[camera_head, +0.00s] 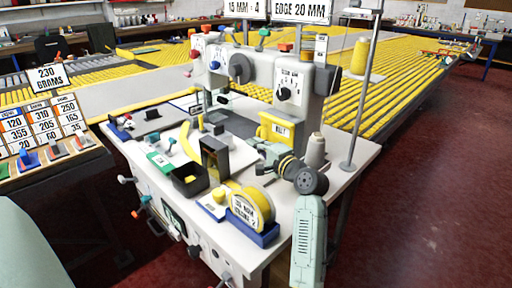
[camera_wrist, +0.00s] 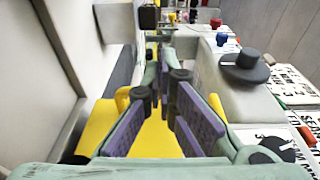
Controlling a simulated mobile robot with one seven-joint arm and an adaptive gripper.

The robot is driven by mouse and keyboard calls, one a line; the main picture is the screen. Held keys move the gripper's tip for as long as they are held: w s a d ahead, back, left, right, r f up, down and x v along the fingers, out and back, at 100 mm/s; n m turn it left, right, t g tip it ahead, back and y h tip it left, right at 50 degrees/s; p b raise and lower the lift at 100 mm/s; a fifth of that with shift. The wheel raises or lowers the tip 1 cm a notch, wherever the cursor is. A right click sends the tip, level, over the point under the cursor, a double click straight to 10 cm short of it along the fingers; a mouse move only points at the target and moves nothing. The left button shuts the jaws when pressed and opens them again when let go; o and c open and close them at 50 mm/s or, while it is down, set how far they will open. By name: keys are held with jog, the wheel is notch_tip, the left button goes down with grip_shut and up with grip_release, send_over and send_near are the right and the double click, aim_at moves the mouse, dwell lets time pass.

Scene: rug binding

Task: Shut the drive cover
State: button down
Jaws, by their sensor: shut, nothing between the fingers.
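The yellow drive cover (camera_head: 268,130) with a small white label is at the lower front of the white sewing machine (camera_head: 312,82), by the base of its right-hand column. It appears to stand out from the machine body; how far it is open I cannot tell. My gripper (camera_head: 262,152) is just in front of and below it, shut and empty. In the wrist view the purple-padded fingers of my gripper (camera_wrist: 166,88) reach forward over a yellow surface (camera_wrist: 155,142), probably the cover. Whether they touch it is unclear.
A yellow tape roll (camera_head: 238,202) in a blue holder, a black bin (camera_head: 190,181) and a dark upright block (camera_head: 215,158) crowd the white table (camera_head: 365,155). A thin stand pole (camera_head: 365,90) rises at right.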

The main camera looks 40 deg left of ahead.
jog(key=shift+w, duration=0.4)
jog(key=v, duration=1.1)
jog(key=shift+s+d, duration=0.3)
jog(key=shift+s, duration=0.15)
